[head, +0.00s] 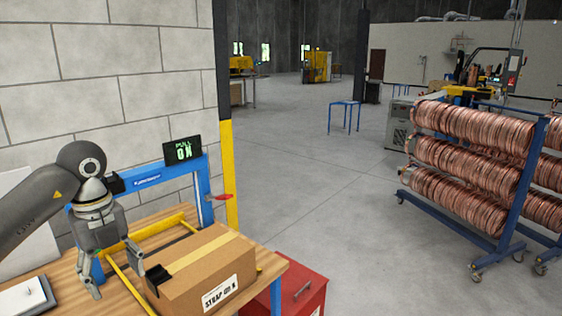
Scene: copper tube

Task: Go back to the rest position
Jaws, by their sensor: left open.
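My left gripper (116,282) hangs open and empty over the wooden table, its fingers spread and pointing down. It is just left of a closed cardboard box (215,268) with tape along its top and a label reading "STRAP ON" or similar. One fingertip appears close to the box's left end; I cannot tell whether it touches. My right gripper is not in view.
A blue frame (205,192) with a lit display (183,150) and yellow rails (158,229) stand around the box. A red cabinet (305,288) is beside the table (62,268). A blue rack of copper coils (465,143) stands right.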

